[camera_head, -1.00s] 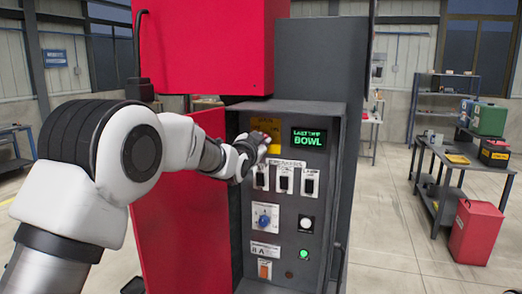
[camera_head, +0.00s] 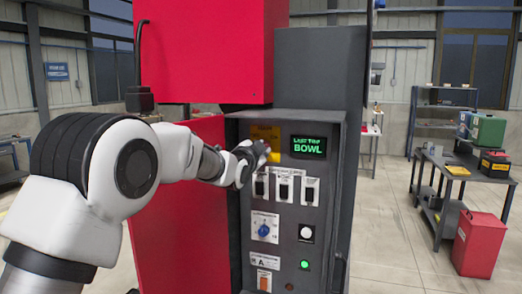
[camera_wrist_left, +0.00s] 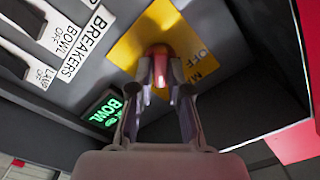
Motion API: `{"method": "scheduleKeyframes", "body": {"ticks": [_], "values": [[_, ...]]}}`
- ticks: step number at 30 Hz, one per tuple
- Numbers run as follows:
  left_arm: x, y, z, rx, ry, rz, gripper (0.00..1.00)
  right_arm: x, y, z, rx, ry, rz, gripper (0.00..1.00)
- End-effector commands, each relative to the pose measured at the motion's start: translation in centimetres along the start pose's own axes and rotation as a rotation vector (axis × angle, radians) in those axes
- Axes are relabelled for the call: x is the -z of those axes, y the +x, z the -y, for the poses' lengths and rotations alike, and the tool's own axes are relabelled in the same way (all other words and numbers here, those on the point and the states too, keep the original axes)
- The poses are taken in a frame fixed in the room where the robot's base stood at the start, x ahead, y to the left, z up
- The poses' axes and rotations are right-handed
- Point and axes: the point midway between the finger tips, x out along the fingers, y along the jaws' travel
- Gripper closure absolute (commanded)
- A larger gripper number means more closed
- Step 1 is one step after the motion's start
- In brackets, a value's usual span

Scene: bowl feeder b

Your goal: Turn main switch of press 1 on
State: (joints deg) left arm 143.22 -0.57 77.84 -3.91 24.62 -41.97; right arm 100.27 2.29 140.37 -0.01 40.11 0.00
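The main switch is a red handle (camera_wrist_left: 160,52) on a yellow plate (camera_wrist_left: 128,50) with "OFF" lettering, seen in the left wrist view. The plate (camera_head: 265,132) also shows at the upper left of the dark control panel in the head view. My left gripper (camera_wrist_left: 161,80) has a fingertip on each side of the red handle, closed in against it. In the head view, my left gripper (camera_head: 257,155) is at the plate's lower part and hides most of the handle. My right gripper is not in view.
Three breakers (camera_head: 285,188) sit just below the gripper. A green-lit "BOWL" display (camera_head: 308,144) is to the right, with a blue knob (camera_head: 264,230) and a lit green button (camera_head: 305,265) lower down. A red open door (camera_head: 185,225) stands left of the panel.

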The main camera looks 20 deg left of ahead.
Motion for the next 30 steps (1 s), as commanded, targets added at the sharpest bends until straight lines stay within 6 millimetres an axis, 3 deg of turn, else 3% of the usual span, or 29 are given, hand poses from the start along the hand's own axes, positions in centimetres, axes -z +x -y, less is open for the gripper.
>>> {"method": "scheduleKeyframes", "body": {"ticks": [10, 14, 24, 30], "values": [[0.0, -0.1, 0.0, 0.000, -0.001, 0.000, 0.60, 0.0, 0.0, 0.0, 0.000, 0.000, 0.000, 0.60], [0.1, -1.1, 0.1, 0.001, -0.002, -0.001, 0.60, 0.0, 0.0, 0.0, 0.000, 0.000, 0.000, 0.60], [0.0, -9.2, 0.0, 0.000, -0.002, 0.001, 0.60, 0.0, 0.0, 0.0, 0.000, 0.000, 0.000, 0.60], [0.0, -11.8, -0.1, 0.000, -0.001, 0.000, 0.60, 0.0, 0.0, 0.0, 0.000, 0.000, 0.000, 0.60]]}}
